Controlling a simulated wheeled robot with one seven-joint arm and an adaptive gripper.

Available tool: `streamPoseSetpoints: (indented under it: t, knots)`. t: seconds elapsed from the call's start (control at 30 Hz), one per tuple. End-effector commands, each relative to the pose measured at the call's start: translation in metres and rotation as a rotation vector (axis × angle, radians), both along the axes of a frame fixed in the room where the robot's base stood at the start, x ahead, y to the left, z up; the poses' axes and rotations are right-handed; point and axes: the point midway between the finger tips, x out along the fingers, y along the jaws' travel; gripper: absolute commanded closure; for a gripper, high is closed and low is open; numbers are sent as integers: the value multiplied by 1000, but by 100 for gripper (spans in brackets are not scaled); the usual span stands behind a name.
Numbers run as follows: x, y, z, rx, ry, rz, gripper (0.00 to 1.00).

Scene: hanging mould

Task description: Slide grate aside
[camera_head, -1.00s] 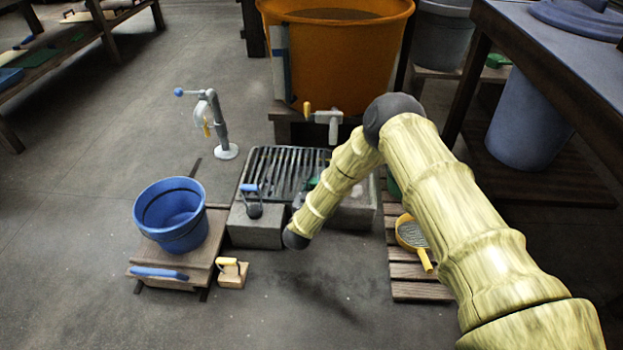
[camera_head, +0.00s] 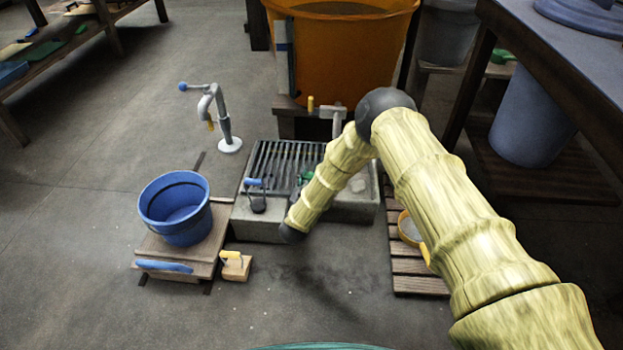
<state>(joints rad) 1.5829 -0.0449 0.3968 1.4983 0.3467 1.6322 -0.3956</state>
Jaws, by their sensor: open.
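The dark slatted grate (camera_head: 280,160) lies over the left and middle part of a grey concrete basin (camera_head: 259,230). The basin's right part is uncovered and holds a pale lump (camera_head: 358,185). My bamboo-patterned arm reaches in from the lower right, and its forearm slants down to a dark joint in front of the basin. The forearm hides the grate's right front part. My gripper cannot be made out; it seems hidden behind the forearm. A small green item (camera_head: 305,178) shows beside the forearm, partly hidden.
A blue-handled tool (camera_head: 256,193) stands at the grate's front left. A blue bucket (camera_head: 176,211) stands on a low wooden platform (camera_head: 217,232) at left. A grey pump (camera_head: 222,120), an orange tub (camera_head: 345,55) and a slatted pallet (camera_head: 420,284) surround the basin. Floor in front is mostly clear.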

Motion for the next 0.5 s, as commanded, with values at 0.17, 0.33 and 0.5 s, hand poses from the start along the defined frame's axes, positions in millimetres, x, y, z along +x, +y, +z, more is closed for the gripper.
streamPoseSetpoints:
  t: [0.17,0.33,0.5]
  knots:
    - [-6,2,0,0,0,0,56]
    - [-27,9,0,-1,1,1,56]
    - [-58,20,0,0,2,2,56]
